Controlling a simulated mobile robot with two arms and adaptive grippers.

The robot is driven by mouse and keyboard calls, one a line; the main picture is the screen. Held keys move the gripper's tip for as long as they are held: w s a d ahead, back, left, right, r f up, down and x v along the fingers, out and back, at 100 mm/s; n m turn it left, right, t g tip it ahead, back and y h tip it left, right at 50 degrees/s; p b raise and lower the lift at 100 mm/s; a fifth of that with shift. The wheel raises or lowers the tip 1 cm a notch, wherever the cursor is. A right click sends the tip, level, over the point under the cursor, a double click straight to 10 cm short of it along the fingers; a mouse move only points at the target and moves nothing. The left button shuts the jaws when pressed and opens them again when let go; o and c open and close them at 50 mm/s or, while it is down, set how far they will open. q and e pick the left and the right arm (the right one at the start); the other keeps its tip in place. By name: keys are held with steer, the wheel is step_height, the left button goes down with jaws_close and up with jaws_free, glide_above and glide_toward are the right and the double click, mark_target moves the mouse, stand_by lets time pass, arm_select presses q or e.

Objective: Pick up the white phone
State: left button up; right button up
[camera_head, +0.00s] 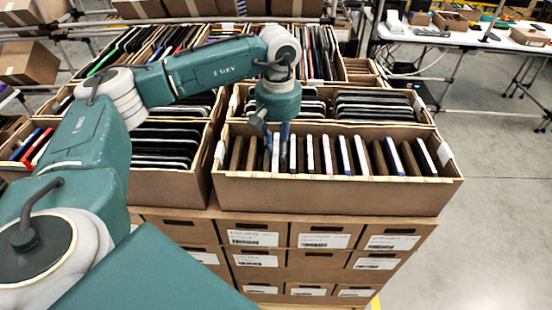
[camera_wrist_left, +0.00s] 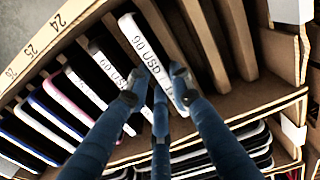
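A white phone (camera_wrist_left: 144,42) marked "90 USD" stands on edge in a slot of the front carton (camera_head: 335,196). In the head view, a white phone edge (camera_head: 276,152) shows just under my left gripper (camera_head: 276,131). In the left wrist view, the fingers of my left gripper (camera_wrist_left: 154,84) come down around this phone, one fingertip on each side. They look spread, with the phone between them; contact is not clear. A second white-edged phone (camera_wrist_left: 112,70), also marked "90 USD", stands close on the left in that view. My right gripper is not in view.
Several more phones (camera_wrist_left: 60,100) stand in neighbouring slots between brown dividers (camera_wrist_left: 200,35). The carton rim (camera_wrist_left: 42,42) carries slot numbers. Further tilted cartons (camera_head: 165,185) of dark devices lie left and behind. Labelled boxes (camera_head: 265,262) form the stack below. Floor on the right is clear.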

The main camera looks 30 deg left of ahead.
arm_select(q)
jaws_close()
